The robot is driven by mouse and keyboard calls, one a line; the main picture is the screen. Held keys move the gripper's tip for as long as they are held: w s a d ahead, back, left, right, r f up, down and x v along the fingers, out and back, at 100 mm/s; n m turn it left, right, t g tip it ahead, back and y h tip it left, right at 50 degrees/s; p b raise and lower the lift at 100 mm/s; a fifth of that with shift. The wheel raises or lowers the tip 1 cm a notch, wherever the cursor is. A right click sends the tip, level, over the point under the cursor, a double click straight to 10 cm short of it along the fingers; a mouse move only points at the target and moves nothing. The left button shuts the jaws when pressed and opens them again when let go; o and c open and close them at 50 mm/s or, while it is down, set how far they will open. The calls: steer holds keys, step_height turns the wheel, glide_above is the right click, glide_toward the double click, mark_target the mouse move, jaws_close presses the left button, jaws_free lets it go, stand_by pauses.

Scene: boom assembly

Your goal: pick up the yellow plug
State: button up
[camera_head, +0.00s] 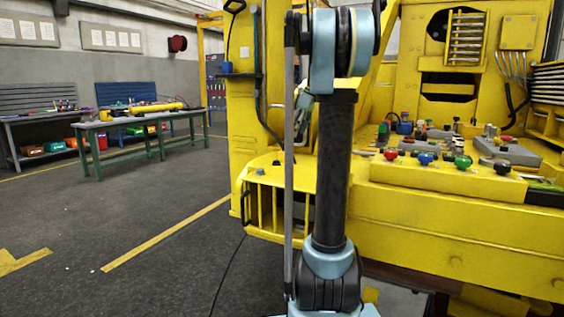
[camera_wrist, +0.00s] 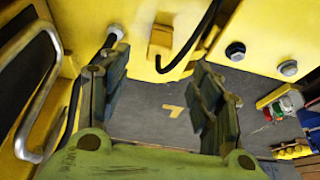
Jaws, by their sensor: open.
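My gripper (camera_wrist: 162,60) is open in the wrist view, its two dark fingers wide apart with nothing between them. Beyond the fingertips, a small yellow block-like part (camera_wrist: 161,42) sits against the yellow machine body, with a black cable curving beside it. I cannot tell whether this part is the yellow plug. In the head view my arm stands upright in front of the machine, and my gripper is not visible. Red (camera_head: 390,154), blue (camera_head: 425,158) and green (camera_head: 462,162) plug-like knobs stand on the machine's yellow ledge; I cannot pick out a yellow one.
The yellow machine (camera_head: 460,230) fills the right side of the head view. A curved metal handle (camera_wrist: 38,95) is at left in the wrist view, and bolts (camera_wrist: 236,51) are at right. A green workbench (camera_head: 135,122) stands at left. The floor (camera_head: 110,210) between is clear.

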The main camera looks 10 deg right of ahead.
mark_target(283, 157)
steer(key=x, duration=0.9)
steer(key=shift+a+f, duration=0.15)
steer(key=shift+f, duration=0.15)
steer(key=x, duration=0.3)
steer(key=shift+w+a+f, duration=0.2)
steer(key=shift+w+a, duration=0.1)
steer(key=shift+x, duration=0.75)
steer(key=c, duration=1.3)
